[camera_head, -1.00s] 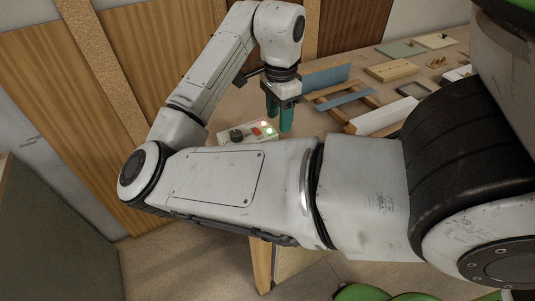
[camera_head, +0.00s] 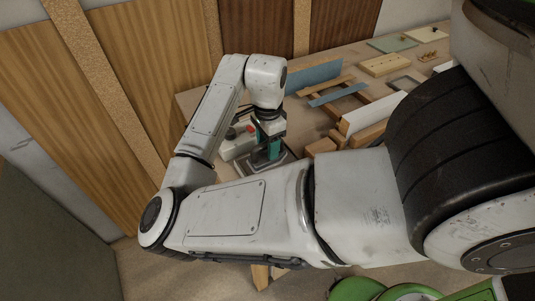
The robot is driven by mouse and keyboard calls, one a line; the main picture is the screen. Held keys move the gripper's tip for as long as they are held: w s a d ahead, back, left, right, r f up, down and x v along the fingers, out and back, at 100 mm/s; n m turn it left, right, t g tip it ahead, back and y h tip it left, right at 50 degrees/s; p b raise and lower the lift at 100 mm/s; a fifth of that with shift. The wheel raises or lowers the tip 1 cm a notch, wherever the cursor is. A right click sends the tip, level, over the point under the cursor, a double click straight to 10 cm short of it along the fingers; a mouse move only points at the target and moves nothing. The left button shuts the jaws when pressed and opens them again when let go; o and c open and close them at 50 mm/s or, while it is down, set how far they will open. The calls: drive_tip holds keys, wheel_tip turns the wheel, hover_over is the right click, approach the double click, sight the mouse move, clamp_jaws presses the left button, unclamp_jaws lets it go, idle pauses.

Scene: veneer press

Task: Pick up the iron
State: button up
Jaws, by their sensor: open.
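A dark grey object, apparently the iron (camera_head: 262,165), sits on a dark flat base near the left front part of the workbench. My forearm and gripper cover much of it, so its handle cannot be made out clearly. My gripper (camera_head: 270,151) has teal fingers pointing down. It is open, directly over or around the dark object. I cannot tell whether the fingers touch it.
A grey control box (camera_head: 237,143) with a red button stands just left of my gripper. To the right are wooden blocks (camera_head: 321,147), a wooden frame (camera_head: 336,99) and a white-topped board (camera_head: 372,112). A blue panel (camera_head: 314,74) stands behind.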

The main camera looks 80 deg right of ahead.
drive_tip(key=shift+f, duration=0.1)
drive_tip(key=shift+c, duration=0.2)
drive_tip(key=c, duration=0.9)
